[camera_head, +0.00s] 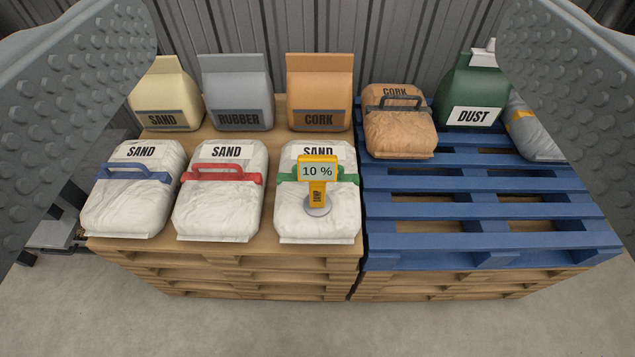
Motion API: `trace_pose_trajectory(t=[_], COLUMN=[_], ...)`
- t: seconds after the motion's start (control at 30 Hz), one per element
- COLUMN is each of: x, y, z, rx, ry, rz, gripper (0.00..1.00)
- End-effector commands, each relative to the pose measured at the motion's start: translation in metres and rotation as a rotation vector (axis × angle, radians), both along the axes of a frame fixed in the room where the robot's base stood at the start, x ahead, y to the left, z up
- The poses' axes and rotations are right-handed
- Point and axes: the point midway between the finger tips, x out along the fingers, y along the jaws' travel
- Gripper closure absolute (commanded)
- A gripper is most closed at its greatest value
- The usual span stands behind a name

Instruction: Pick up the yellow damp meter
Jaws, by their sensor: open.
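The yellow damp meter (318,183) stands upright at the front of the right-hand white sand bag (291,213), the one with the green handle. Its display reads 10 %, and a round grey base shows at its lower end. I cannot tell whether it rests on the bag or is stuck into it. The two dotted grey fingers of my gripper (325,110) show large at the left and right edges of the view. They are wide apart with nothing between them close up. The meter lies farther off, near the middle of the gap.
Two more sand bags, with blue (135,172) and red (222,175) handles, stand left on the wooden pallets (240,262). Sand, rubber and cork bags stand behind. The blue pallet (440,240) holds a cork bag (399,130), a green dust container (470,95) and a grey bag; its front is clear.

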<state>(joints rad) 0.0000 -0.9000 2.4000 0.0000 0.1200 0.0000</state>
Motion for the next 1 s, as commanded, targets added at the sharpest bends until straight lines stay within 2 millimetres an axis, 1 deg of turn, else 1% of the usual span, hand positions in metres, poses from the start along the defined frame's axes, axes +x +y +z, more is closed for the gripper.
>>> trace_pose_trajectory(t=[0.13,0.23,0.57,0.8,1.0], x=[0.007,0.023,0.095,0.143,0.177], y=[0.0,0.0,0.001,0.001,0.002], z=[-0.002,-0.008,-0.041,-0.073,-0.101], rx=[0.0,0.0,0.001,0.001,0.001], ry=[0.026,0.086,0.402,0.638,0.834], rz=[0.0,0.0,0.001,0.002,0.002], gripper=[0.07,0.07,0.07,0.07,0.07])
